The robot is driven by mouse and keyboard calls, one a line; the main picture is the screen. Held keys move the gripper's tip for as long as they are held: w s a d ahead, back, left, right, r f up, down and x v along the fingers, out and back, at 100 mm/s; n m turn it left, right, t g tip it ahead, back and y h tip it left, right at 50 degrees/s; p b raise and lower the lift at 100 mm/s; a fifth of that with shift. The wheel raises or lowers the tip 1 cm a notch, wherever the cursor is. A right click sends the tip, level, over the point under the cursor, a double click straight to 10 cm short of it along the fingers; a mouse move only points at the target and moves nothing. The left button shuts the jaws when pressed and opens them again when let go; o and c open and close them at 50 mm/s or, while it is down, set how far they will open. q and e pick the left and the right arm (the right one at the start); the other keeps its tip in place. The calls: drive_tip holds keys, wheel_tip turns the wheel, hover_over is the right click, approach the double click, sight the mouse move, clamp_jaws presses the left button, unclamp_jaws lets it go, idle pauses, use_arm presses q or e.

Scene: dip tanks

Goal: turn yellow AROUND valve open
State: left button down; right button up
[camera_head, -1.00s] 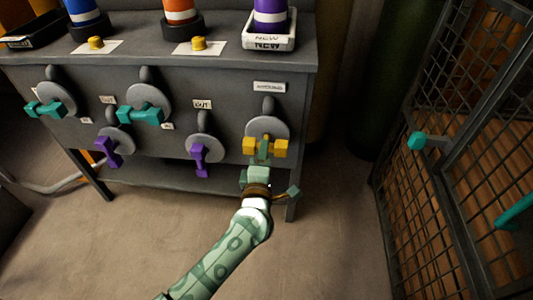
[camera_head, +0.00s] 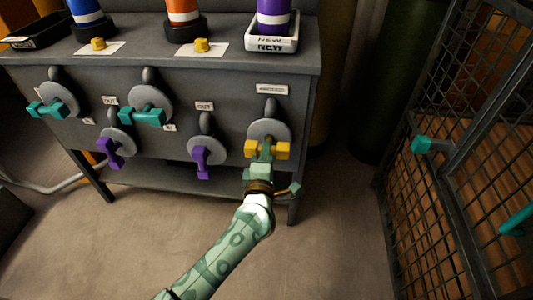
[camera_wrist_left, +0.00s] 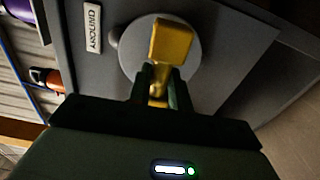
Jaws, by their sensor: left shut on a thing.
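The yellow valve handle (camera_head: 283,150) sits on a round grey disc (camera_head: 269,128) at the right end of the dark grey cabinet front, under a small label (camera_head: 272,90). It lies roughly level in the head view. In the left wrist view the yellow handle (camera_wrist_left: 171,42) stands out in front of its disc, and the label (camera_wrist_left: 93,27) reads AROUND. My left gripper (camera_head: 265,152) is at the middle of the handle. Its fingers (camera_wrist_left: 160,88) are shut on the handle's yellow middle part. My right gripper is not in view.
Teal valves (camera_head: 142,117) and purple valves (camera_head: 203,160) sit to the left on the same front. Striped cylinders and a white tray (camera_head: 272,45) stand on top. A mesh cage door with a teal handle (camera_head: 430,145) stands at right. Floor between is clear.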

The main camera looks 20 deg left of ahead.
use_arm(q)
drive_tip(key=shift+f+n+b, duration=0.2)
drive_tip(key=shift+n+b, duration=0.6)
drive_tip(key=shift+n, duration=7.9)
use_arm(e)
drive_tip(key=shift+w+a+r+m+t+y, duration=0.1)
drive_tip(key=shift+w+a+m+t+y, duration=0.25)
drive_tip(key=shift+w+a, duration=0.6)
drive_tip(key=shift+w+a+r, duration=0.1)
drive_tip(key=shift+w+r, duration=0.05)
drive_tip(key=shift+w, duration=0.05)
use_arm(q)
drive_tip(key=c, duration=1.3)
unclamp_jaws()
drive_tip(key=shift+r, duration=0.1)
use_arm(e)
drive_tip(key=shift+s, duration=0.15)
